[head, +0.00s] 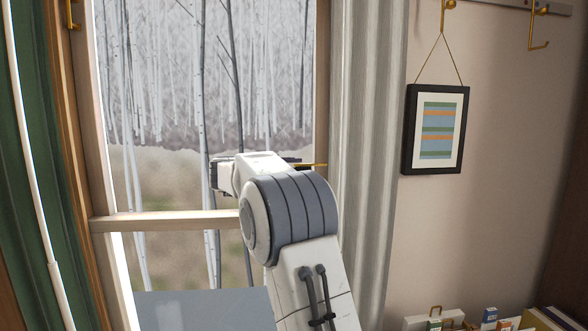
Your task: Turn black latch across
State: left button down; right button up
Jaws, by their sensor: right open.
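I cannot make out the black latch for certain; my right arm covers part of the window. The window (165,221) has a pale wooden frame with a crossbar, and bare trees show through its glass. My right gripper (256,161) is in front of the glass, above the crossbar. It is open, with dark parts showing on both sides of its white body, and its fingertips are largely hidden by my own wrist. A thin brass-coloured bar (317,165) shows just right of it, by the right window post; I cannot tell what it belongs to. My left gripper is not in view.
A grey curtain (368,130) hangs close to the right of my arm, and a green curtain (48,120) hangs at the left. A framed striped picture (435,129) hangs on the wall from a brass hook (448,8). Small boxes (489,314) stand at the lower right.

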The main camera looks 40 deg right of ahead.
grip_shut()
